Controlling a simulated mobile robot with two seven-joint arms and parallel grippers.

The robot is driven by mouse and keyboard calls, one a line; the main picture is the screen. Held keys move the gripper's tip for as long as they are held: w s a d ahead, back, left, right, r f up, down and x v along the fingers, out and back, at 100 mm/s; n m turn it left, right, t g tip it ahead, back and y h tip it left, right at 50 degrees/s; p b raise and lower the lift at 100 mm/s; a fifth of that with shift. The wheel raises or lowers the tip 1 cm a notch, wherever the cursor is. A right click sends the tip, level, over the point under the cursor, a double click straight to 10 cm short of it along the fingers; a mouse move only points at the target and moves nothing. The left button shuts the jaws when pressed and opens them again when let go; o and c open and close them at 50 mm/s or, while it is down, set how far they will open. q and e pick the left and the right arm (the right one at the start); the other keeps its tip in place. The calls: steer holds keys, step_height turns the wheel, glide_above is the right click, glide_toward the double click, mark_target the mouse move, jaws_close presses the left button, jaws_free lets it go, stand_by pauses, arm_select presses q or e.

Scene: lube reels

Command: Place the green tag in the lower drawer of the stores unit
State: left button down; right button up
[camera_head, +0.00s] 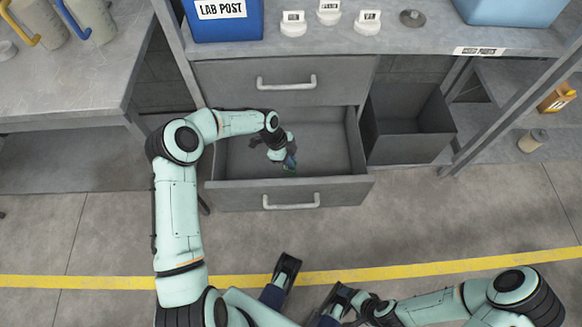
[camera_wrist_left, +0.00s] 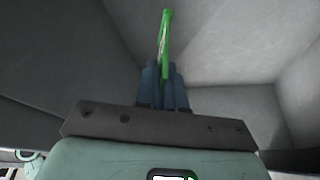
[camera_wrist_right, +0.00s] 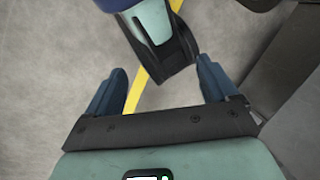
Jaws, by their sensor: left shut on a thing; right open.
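The stores unit has a closed upper drawer (camera_head: 290,80) and a lower drawer (camera_head: 235,197) pulled open. My left gripper (camera_head: 290,163) is inside the open lower drawer, over its floor. In the left wrist view, my left gripper (camera_wrist_left: 166,85) is shut on the green tag (camera_wrist_left: 165,38), which sticks out past the fingertips. The tag shows only as a small green spot (camera_head: 291,169) in the head view. Whether it touches the drawer floor I cannot tell. My right gripper (camera_wrist_right: 160,90) is open and empty, low in front of the unit.
On the unit's top stand a blue LAB POST box (camera_head: 222,20), several white labelled pieces (camera_head: 293,24) and a light blue bin (camera_head: 515,10). An open grey bin (camera_head: 407,130) is right of the drawers. A table (camera_head: 70,80) stands left. The floor in front is clear.

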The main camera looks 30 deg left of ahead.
mark_target(290, 171)
arm_select(q)
steer(key=shift+f+b, duration=0.35)
steer(key=shift+f, duration=1.75)
arm_select(e)
steer(key=shift+w+d+f, duration=0.25)
steer(key=shift+w+f, duration=0.2)
steer(key=shift+w, duration=0.15)
steer(key=shift+f, duration=0.1)
arm_select(q)
steer(key=c, duration=1.2)
jaws_free()
steer(key=shift+c, duration=0.2)
arm_select(e)
steer(key=shift+w, duration=0.1)
arm_select(q)
steer(key=shift+r, duration=0.2)
steer(key=p+v, duration=0.2)
steer(key=v, duration=0.9)
steer(key=shift+r, duration=0.3)
arm_select(e)
steer(key=shift+g, duration=0.4)
steer(key=s+r, duration=0.1)
steer(key=s+a+r, duration=0.1)
steer(key=s, duration=0.1)
steer(key=shift+s+a+r, duration=0.15)
steer(key=shift+a+r, duration=0.05)
steer(key=shift+r, duration=0.15)
arm_select(q)
steer(key=shift+a, duration=0.15)
